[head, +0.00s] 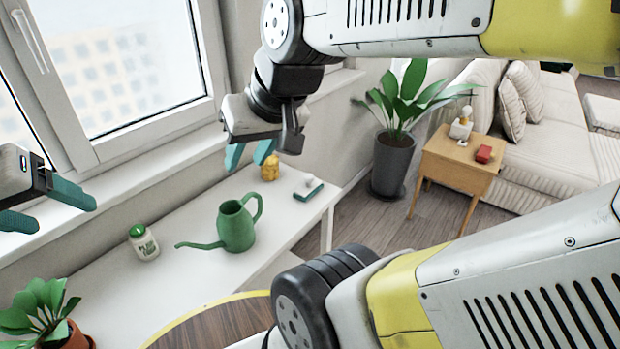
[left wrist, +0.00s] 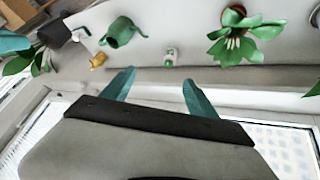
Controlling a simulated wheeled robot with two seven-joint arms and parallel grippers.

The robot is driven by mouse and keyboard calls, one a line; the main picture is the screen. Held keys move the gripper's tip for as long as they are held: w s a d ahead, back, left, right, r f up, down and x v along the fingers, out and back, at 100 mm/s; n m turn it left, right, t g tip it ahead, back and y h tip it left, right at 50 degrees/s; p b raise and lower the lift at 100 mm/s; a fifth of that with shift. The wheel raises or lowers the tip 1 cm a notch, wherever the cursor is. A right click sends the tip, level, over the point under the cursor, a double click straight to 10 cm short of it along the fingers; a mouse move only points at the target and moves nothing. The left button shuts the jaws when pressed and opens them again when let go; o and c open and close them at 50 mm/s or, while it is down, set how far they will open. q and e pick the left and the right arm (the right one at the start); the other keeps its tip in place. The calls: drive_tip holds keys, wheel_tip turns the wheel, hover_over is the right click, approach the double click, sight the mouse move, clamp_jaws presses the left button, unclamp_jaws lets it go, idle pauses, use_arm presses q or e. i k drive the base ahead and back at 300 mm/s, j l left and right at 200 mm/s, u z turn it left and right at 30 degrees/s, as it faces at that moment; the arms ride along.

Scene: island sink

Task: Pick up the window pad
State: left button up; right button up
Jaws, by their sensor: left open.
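The window pad (head: 308,193) is a small flat teal pad with a pale knob on top. It lies on the white table near its far right end in the head view. My left gripper (head: 62,215) is at the far left by the window, open and empty, well away from the pad. Its open fingers (left wrist: 159,92) also show in the left wrist view. My right gripper (head: 245,167) hangs above the back of the table, left of the pad in the picture. Its fingers are apart with nothing seen between them.
On the white table (head: 130,290) stand a green watering can (head: 237,228), a small white bottle (head: 143,243), a yellow figure (head: 270,168) and a potted plant (head: 40,318). A round wooden top (head: 215,325) is in front. The window (head: 120,60) borders the table's back.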

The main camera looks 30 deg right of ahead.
sight(312, 185)
drive_tip(key=z, duration=1.1)
drive_tip(key=u, duration=1.9)
drive_tip(key=z, duration=1.9)
drive_tip(key=i+l, duration=0.3)
drive_tip(key=i, duration=0.15)
drive_tip(key=i+l, duration=0.3)
drive_tip(key=i+u, duration=0.05)
drive_tip(key=i, duration=0.05)
